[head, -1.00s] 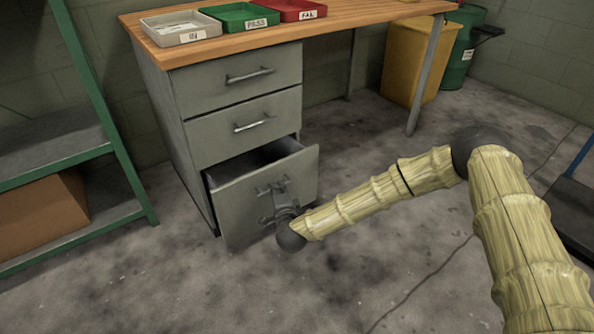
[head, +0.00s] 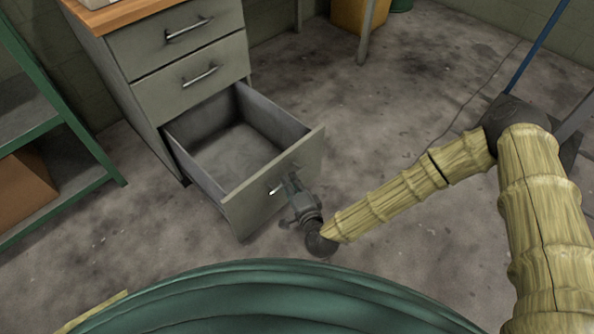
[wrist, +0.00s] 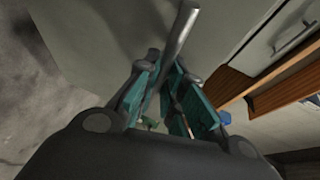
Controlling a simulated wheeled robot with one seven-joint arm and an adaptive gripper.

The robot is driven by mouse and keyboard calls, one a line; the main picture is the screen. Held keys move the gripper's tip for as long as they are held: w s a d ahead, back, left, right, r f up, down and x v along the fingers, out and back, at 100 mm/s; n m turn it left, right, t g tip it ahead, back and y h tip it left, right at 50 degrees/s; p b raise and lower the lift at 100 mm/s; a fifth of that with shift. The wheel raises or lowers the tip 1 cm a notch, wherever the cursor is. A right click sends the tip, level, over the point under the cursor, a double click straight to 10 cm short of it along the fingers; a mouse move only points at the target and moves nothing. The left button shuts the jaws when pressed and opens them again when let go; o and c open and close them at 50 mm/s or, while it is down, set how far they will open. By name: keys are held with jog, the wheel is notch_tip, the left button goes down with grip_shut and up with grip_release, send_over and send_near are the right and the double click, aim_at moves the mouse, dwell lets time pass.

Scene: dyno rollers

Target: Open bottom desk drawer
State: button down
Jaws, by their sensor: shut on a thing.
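The bottom desk drawer (head: 232,138) is pulled well out of the grey desk, and its empty inside shows in the head view. My gripper (head: 292,186) is at the drawer's front panel (head: 262,200), shut on the drawer's handle (head: 276,187). In the wrist view, the teal finger pads of my gripper (wrist: 165,90) sit on either side of the handle bar (wrist: 182,28). The part of the handle between the pads is hidden.
The two upper drawers (head: 180,45) are shut. A green shelf rack (head: 60,130) with a cardboard box (head: 22,185) stands at the left. A large green rounded shape (head: 260,295) fills the bottom edge.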

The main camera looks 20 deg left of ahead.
jog(key=shift+s+d, duration=0.2)
jog(key=shift+d, duration=0.1)
jog(key=c, duration=1.5)
grip_release()
jog(key=v, duration=1.2)
jog(key=shift+f, duration=0.15)
